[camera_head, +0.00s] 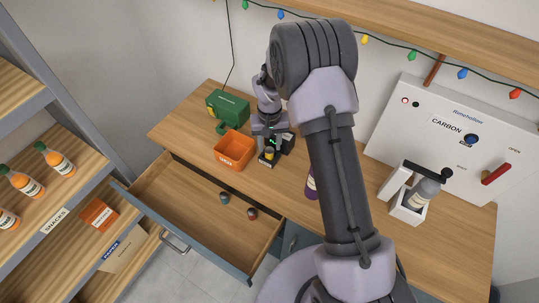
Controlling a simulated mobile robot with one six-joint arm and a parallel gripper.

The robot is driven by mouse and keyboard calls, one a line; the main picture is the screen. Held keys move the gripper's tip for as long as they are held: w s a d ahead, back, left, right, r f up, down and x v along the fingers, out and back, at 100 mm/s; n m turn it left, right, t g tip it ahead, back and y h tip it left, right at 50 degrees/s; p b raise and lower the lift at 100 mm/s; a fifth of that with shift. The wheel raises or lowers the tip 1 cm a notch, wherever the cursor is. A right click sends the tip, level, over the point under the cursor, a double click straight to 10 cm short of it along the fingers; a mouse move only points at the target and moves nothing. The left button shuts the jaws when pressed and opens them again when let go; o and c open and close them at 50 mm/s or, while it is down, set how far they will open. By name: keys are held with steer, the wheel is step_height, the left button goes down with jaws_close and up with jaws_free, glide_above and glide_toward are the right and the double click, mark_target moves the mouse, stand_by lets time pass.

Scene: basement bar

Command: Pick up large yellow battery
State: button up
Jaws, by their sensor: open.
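A small yellow piece (269,153) shows at a dark block on the counter, just under my gripper. It may be the large yellow battery, but it is too small and partly covered to be sure. My gripper (268,145) points down over it from the end of my arm, with its jaws open. I cannot tell whether the fingers touch the yellow piece or stand around it.
The drawer (190,205) below is open and holds two small cylinders.

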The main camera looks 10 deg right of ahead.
mark_target(270, 149)
step_height(270, 149, down, 3)
steer(key=shift+w+f, duration=0.1)
steer(key=shift+f, duration=0.1)
jaws_close()
steer(key=shift+r, duration=0.2)
step_height(270, 149, up, 3)
steer(key=shift+r, duration=0.15)
steer(key=s+a+r, duration=0.1)
steer(key=s+a, duration=1)
steer(key=shift+s+a+r, duration=0.15)
steer(key=shift+s+r, duration=0.05)
steer(key=shift+f, duration=0.1)
